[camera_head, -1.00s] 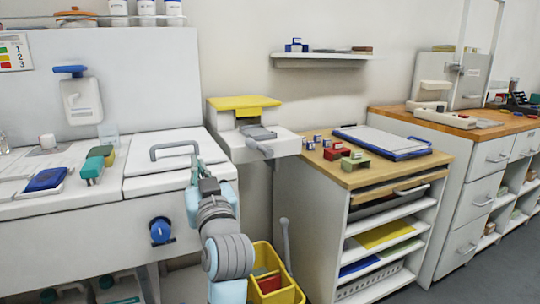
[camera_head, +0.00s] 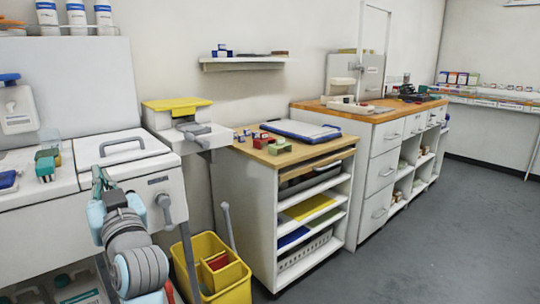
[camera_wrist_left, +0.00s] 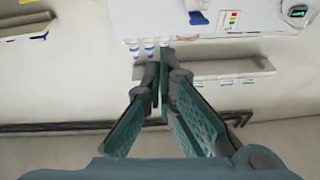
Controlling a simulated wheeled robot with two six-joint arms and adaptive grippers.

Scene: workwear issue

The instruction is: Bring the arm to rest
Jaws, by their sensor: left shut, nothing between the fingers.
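My left arm comes up from the bottom left of the head view. Its left gripper (camera_head: 101,178) has teal fingers that are shut and empty, in front of the white cabinet with the grey-handled lid (camera_head: 122,145). The left wrist view shows the same fingers (camera_wrist_left: 161,62) close together at their tips, with nothing between them. Behind them are a pale wall and a white shelf (camera_wrist_left: 205,72). My right gripper is in neither view.
A yellow bin (camera_head: 215,272) stands on the floor right of my arm. A wood-topped shelf unit (camera_head: 265,155) and a long wood-topped cabinet (camera_head: 345,112) stand along the wall. The grey floor (camera_head: 430,235) at the right is clear.

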